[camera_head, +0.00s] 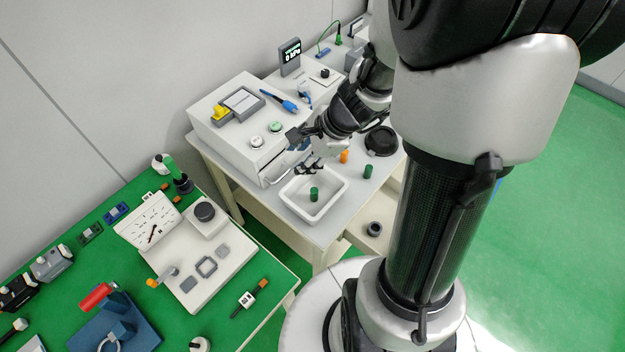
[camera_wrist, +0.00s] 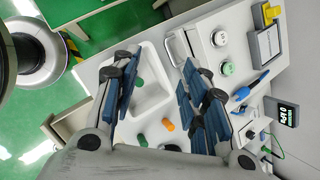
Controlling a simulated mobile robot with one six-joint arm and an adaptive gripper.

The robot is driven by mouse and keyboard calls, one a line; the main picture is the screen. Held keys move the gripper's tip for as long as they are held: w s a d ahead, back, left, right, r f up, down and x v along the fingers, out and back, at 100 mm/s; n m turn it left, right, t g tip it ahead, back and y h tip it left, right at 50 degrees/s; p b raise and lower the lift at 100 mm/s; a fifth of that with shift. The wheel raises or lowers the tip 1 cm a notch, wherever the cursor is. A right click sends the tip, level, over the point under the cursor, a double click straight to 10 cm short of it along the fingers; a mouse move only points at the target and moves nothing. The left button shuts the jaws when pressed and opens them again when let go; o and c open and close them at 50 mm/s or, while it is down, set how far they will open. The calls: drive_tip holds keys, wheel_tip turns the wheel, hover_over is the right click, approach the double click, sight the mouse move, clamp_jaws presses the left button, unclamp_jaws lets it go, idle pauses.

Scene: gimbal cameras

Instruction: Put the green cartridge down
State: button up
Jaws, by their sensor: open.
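A green cartridge (camera_head: 314,194) stands inside the white tray (camera_head: 342,195) on the white table. In the wrist view the same cartridge (camera_wrist: 139,83) shows in the tray (camera_wrist: 155,104), close to the left finger. A second green cartridge (camera_head: 368,171) stands on the tabletop outside the tray; it also shows in the wrist view (camera_wrist: 142,140). My gripper (camera_head: 309,168) is over the tray's back edge, above and apart from the cartridge in it. In the wrist view my gripper (camera_wrist: 160,88) has its fingers wide apart with nothing between them.
An orange cylinder (camera_head: 344,156) stands behind the tray, near a black round dish (camera_head: 381,141). A white drawer unit (camera_head: 240,128) with a handle stands left of the tray. A green-topped bench (camera_head: 262,283) with several tools lies at the lower left.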

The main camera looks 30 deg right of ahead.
drive_tip(key=s+a+r+n, duration=0.7)
drive_tip(key=a+r+n, duration=0.1)
drive_tip(key=r+n, duration=0.25)
drive_tip(key=s+r+n+h, duration=0.3)
drive_tip(key=s+r+n, duration=0.2)
drive_tip(key=s+n, duration=0.4)
drive_tip(key=shift+s+d+r+n, duration=0.3)
drive_tip(key=shift+s+d+n, duration=0.05)
drive_tip(key=shift+n, duration=0.4)
drive_tip(key=shift+f, duration=0.15)
